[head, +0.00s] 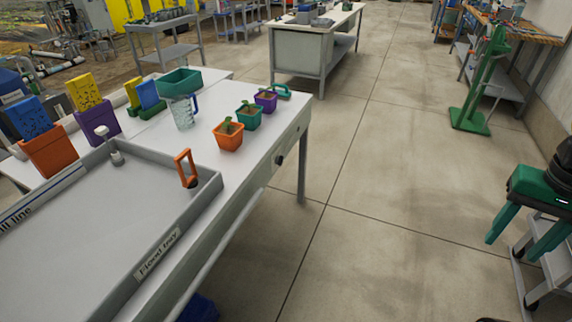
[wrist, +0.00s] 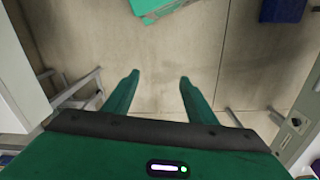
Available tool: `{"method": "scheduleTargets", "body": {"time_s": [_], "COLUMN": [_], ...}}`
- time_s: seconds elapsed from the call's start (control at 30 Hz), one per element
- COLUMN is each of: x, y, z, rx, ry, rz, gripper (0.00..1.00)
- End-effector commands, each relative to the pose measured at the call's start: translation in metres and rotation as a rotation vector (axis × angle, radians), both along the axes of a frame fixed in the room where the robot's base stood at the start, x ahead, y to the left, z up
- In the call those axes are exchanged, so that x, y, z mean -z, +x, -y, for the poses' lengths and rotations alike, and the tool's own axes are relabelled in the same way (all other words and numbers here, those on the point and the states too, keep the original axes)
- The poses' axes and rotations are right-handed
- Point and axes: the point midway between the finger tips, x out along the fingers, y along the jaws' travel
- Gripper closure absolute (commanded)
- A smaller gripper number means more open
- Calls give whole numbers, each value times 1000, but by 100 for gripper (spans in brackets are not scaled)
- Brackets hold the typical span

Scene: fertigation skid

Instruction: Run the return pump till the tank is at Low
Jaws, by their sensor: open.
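A grey flood tray (head: 205,205) lies on the table at lower left in the head view, labelled "Flood tray", with a partly cut-off label ending in "ll line". An orange loop handle (head: 184,168) stands at its right corner, and a white-topped fitting (head: 103,133) stands at its back edge. A dark round knob (head: 279,160) is on the table's front side. I cannot tell which part is the return pump or tank, and I see no Low mark. My gripper (head: 513,247) is open and empty at the right, well apart from the tray; its green fingers also show in the wrist view (wrist: 158,77).
Orange, teal and purple seedling pots (head: 228,135) and a clear jug (head: 183,111) stand on the table. Colored packets in holders (head: 98,118) are at the left. A green stand (head: 474,105) is on the floor at upper right. The floor between table and gripper is clear.

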Motion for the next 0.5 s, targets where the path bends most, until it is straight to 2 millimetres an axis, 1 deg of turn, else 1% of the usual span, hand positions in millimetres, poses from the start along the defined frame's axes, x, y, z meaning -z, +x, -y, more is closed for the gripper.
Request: {"method": "scheduleTargets", "body": {"time_s": [0.03, 0.07, 0.1, 0.27, 0.3, 0.37, 0.4, 0.5], "x": [6, 9, 15, 43, 51, 65, 74, 99], "y": [18, 29, 45, 106, 121, 142, 156, 189], "z": [0, -1, -2, -16, -21, -31, -37, -58], "rx": [-9, -15, -22, -56, -61, -73, -78, -88], "ry": [-7, -11, -14, -3, 6, 23, 37, 82], "rz": [-4, -1, 4, 28, 35, 46, 54, 75], "gripper": [48, 48, 48, 48, 48, 48, 48, 48]}}
